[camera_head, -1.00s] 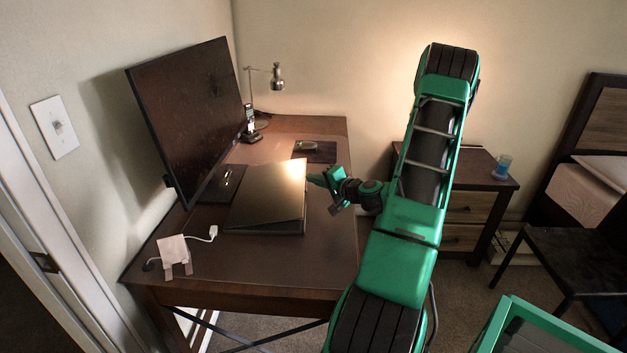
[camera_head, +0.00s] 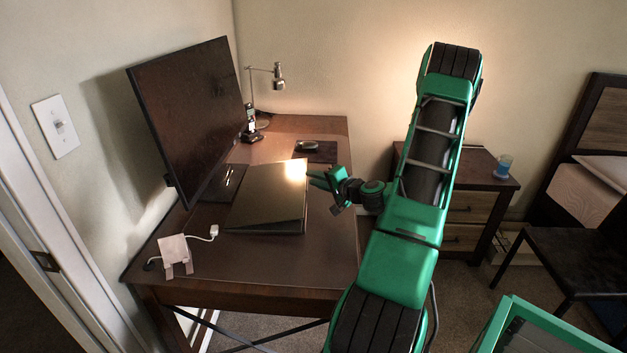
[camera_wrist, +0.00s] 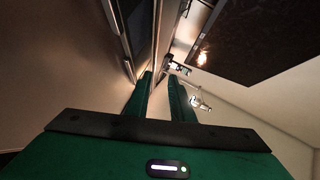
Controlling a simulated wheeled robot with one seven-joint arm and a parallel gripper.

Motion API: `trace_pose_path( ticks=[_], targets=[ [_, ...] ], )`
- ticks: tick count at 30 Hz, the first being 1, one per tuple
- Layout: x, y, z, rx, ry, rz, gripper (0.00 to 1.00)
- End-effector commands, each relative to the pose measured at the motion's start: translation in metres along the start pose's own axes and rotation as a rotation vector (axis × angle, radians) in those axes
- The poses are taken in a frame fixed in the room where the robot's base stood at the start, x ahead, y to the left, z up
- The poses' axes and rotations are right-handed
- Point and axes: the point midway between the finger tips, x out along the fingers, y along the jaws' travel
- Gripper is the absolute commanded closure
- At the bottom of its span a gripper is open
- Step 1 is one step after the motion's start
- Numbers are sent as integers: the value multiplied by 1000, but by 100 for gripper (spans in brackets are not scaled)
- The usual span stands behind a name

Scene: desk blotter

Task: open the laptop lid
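The laptop (camera_head: 262,208) lies on the desk in front of the monitor, its dark, shiny lid down or nearly down. A thin dark edge shows along its right and near sides; I cannot tell whether a small gap remains. My gripper (camera_head: 314,178) is just right of the laptop's right edge, with its fingers pointing left toward it. In the wrist view the fingertips (camera_wrist: 159,76) are apart with nothing between them. The laptop's edge (camera_wrist: 126,35) shows just beyond and left of the fingertips; contact cannot be made out.
The monitor (camera_head: 190,115) stands behind and left of the laptop. A lamp (camera_head: 277,76), a phone on a stand (camera_head: 250,127) and a mouse (camera_head: 308,146) are at the back. The desk front (camera_head: 285,265) is clear.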

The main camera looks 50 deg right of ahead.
Motion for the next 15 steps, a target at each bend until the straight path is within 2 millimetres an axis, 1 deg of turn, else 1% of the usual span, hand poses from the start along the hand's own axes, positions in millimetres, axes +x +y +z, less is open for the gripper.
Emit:
trace_pose_path(
  ticks=[5, 12, 15],
  targets=[
    [-26, 0, -1, 2, 5, 2, 79],
    [-71, 0, -1, 0, 4, 3, 79],
    [-85, 0, -1, 0, 4, 2, 79]
  ],
)
